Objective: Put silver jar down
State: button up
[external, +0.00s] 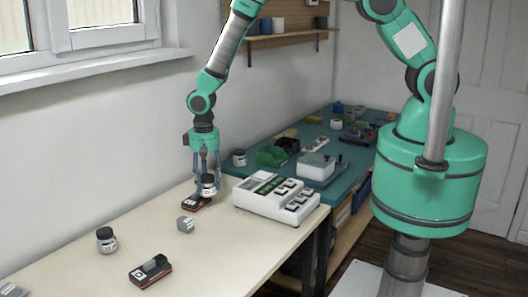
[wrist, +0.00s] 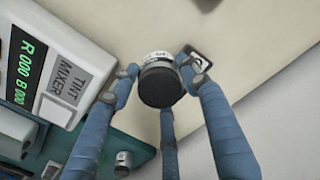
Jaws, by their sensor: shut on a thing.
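A small jar (external: 208,184) with a dark lid and a pale label is held upright between the blue fingers of my gripper (external: 207,178), over or near the far end of the cream table. I cannot tell whether its base touches anything. In the wrist view the jar's dark lid (wrist: 161,84) faces the camera, and the fingers of my gripper (wrist: 157,75) close around it. Its silver colour is hard to make out. A dark red and black device (external: 196,203) lies just below and beside the jar. Its labelled end (wrist: 201,54) shows beside a finger in the wrist view.
A white tint mixer (external: 275,197) stands right of my gripper. The teal bench (external: 345,172) behind is cluttered and holds another jar (external: 239,158).

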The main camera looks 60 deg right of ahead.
jog(key=s+d+r+m+b, duration=0.1)
jog(key=d+r+m+b, duration=0.1)
jog(key=d, duration=1.6)
jog(key=s+d+r+m+b, duration=0.1)
jog(key=d+r+m+b, duration=0.1)
jog(key=d, duration=1.6)
jog(key=shift+s+d+r+m+b, duration=0.15)
jog(key=shift+d+m+b, duration=0.15)
jog(key=shift+m, duration=0.5)
jog(key=shift+f+b, duration=0.4)
jog(key=shift+f, duration=2.75)
jog(key=shift+f, duration=1.9)
jog(key=shift+f+b, duration=0.1)
jog(key=shift+b, duration=0.2)
